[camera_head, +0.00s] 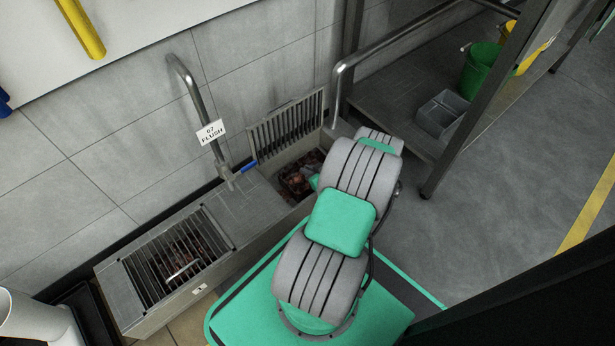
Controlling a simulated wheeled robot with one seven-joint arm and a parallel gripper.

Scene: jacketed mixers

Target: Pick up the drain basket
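The drain basket (297,183) appears to be the dark container of brown debris down in the open drain pit, below the raised grate. Its right part is hidden behind my arm. My arm reaches over the right side of the pit, and a small green piece of it shows close beside the basket. The gripper's fingers are hidden behind my own arm links, so I cannot see whether they touch the basket.
The slotted grate (287,128) stands raised against the wall behind the pit. A second, closed grate (178,258) with a handle lies to the left. A bent pipe (192,98) with a "G7 FLUSH" tag rises between them. A metal frame post (480,105) stands right.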

